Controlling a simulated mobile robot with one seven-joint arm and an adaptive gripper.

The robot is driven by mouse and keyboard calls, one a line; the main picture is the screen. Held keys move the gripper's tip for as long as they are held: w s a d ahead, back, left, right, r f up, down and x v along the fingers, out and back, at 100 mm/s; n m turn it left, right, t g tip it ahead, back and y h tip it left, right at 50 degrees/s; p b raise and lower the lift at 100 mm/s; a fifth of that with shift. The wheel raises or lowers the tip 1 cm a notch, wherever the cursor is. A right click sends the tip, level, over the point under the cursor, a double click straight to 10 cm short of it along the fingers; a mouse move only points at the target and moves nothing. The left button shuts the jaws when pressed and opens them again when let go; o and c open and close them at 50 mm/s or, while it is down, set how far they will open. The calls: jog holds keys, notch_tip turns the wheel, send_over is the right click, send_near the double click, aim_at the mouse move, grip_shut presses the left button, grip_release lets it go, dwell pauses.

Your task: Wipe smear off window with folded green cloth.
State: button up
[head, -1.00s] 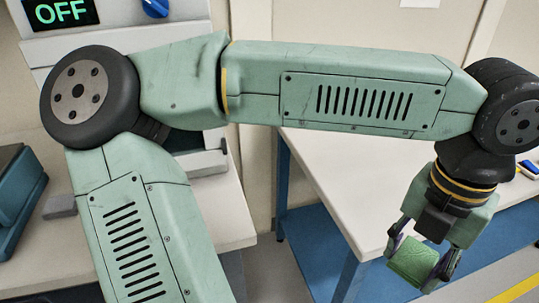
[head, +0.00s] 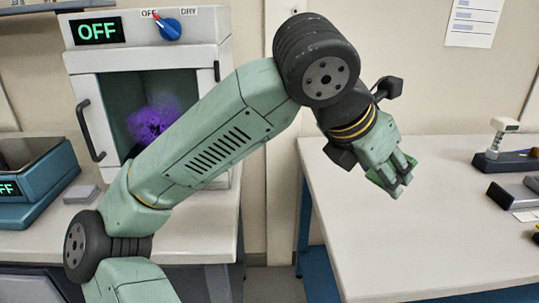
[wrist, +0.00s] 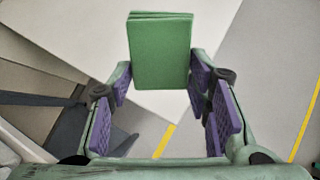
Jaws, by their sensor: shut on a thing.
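The folded green cloth (wrist: 160,52) is held between the purple-padded fingers of my gripper (head: 393,173) and sticks out past the fingertips in the wrist view. In the head view the gripper hides most of the cloth. My gripper hangs in the air by the right bench, pointing down and right, well apart from the window. The window (head: 185,84) is the dark glass in the white cabinet's door. A purple smear (head: 152,120) lies on its middle. My arm crosses in front of the window's lower right part.
The white cabinet (head: 180,28) has an OFF display, a blue knob (head: 168,29) and a dark handle (head: 88,130). A teal device (head: 40,180) stands at left. The right bench (head: 400,240) is mostly clear, with tools (head: 500,155) at its far right. A gap separates the benches.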

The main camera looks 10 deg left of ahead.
jog(key=w+a+r+n+t, duration=0.2)
jog(key=w+a+t, duration=0.15)
jog(key=a, duration=0.65)
jog(key=n+t+y+b, duration=0.3)
jog(key=n+t+y, duration=0.5)
jog(key=n+y, duration=0.2)
send_near(132, 140)
jog(key=shift+t, duration=0.25)
jog(key=shift+f+x, duration=0.15)
jog(key=shift+x, duration=1.05)
jog(key=shift+f+x, duration=0.15)
jog(key=shift+x, duration=1.05)
jog(key=shift+p+x, duration=0.3)
jog(key=shift+x, duration=0.5)
